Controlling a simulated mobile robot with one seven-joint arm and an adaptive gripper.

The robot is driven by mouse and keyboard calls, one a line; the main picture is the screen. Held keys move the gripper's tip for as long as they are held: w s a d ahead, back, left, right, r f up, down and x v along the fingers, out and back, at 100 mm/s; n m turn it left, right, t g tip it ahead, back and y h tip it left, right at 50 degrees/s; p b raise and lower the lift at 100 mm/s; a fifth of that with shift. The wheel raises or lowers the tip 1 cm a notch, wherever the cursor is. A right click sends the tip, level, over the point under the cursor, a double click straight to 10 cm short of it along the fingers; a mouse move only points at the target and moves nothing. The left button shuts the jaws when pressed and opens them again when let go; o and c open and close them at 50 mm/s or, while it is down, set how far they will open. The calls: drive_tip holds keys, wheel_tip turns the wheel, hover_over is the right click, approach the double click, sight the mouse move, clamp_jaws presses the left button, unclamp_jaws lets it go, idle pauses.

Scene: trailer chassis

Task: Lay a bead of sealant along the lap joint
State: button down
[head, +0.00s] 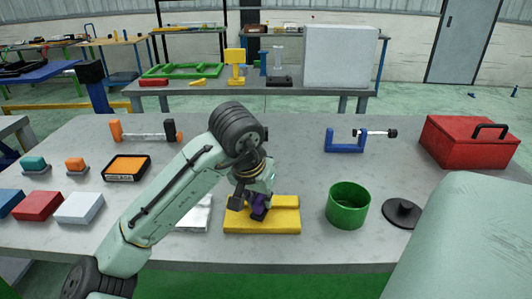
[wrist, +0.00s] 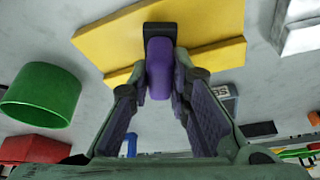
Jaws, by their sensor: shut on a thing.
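A yellow plate (head: 285,222) lies near the front middle of the grey table. A raised band or step runs along it, and I cannot make out a bead on it. My gripper (head: 254,200) is above the plate, pointing down. It is shut on a purple tool (head: 260,207), likely the sealant applicator. In the wrist view the purple tool (wrist: 159,70) sits between the two fingers of my gripper (wrist: 161,84). Its black end (wrist: 160,30) lies over the yellow plate (wrist: 108,42); whether it touches cannot be told. My arm hides part of the plate's surroundings.
A green cup (head: 347,207) and a black disc (head: 401,213) stand right of the plate. A white pad (head: 196,216) lies left, partly behind my arm. A blue clamp (head: 345,142) and red toolbox (head: 465,145) stand farther back. Several coloured blocks line the left. The table's back middle is clear.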

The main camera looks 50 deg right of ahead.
drive_tip(key=shift+w+a, duration=1.05)
drive_tip(key=shift+w, duration=0.2)
drive_tip(key=shift+w+a, duration=1.05)
drive_tip(key=shift+w, duration=0.2)
drive_tip(key=shift+r, duration=0.15)
drive_tip(key=shift+r, duration=2.95)
drive_tip(key=shift+r, duration=1.45)
